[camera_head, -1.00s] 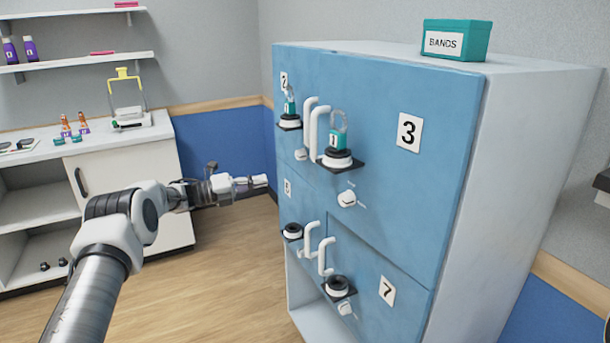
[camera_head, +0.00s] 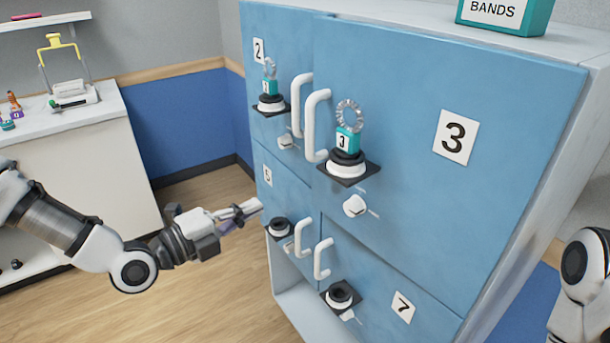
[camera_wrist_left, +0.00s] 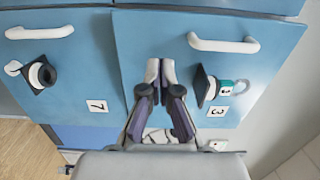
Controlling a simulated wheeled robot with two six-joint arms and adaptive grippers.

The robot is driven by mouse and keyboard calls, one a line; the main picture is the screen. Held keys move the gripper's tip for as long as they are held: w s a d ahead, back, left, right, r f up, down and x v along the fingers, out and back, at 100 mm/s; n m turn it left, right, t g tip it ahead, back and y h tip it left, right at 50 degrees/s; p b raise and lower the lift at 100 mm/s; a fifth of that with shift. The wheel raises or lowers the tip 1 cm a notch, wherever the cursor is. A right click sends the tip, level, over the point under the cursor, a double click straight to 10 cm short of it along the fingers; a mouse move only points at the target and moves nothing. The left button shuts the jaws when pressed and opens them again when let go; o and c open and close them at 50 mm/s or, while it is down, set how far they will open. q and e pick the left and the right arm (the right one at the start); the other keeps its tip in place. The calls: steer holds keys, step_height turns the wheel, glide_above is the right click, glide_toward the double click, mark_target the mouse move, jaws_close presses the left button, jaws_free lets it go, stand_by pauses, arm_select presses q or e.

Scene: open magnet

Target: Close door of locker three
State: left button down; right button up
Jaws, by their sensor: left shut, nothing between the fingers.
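Locker three's blue door (camera_head: 410,150) fills the upper right of the cabinet front in the head view, with a "3" label (camera_head: 456,137). Its left edge seems to stand slightly proud of door two, but the gap is hard to judge. It has a white vertical handle (camera_head: 314,125), a round knob (camera_head: 354,206) and a small ledge holding a teal padlock (camera_head: 347,140) marked 3. My left gripper (camera_head: 258,206) is shut and empty, left of the cabinet in the head view. In the wrist view its fingertips (camera_wrist_left: 160,72) overlap the blue doors. My right gripper is out of view.
Door two (camera_head: 275,60), door five (camera_head: 275,185) and door seven (camera_head: 395,285) have their own handles. A teal BANDS box (camera_head: 505,14) sits on the cabinet top. A white counter (camera_head: 90,170) stands at left. Wood floor (camera_head: 215,270) is open between them.

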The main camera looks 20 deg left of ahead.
arm_select(q)
steer(key=p, duration=0.2)
glide_toward(317, 175)
steer(key=x, duration=0.7)
steer(key=shift+d+f, duration=0.15)
steer(key=shift+d, duration=0.1)
steer(key=shift+w+f, duration=0.1)
steer(key=w+d+h, duration=0.1)
steer(key=w+d+m+g+b, duration=0.1)
steer(key=w, duration=0.1)
steer(key=shift+w+h, duration=0.1)
steer(key=shift+h, duration=0.3)
steer(key=shift+a+r+m, duration=0.1)
steer(key=shift+r+m, duration=0.15)
steer(key=shift+m, duration=0.05)
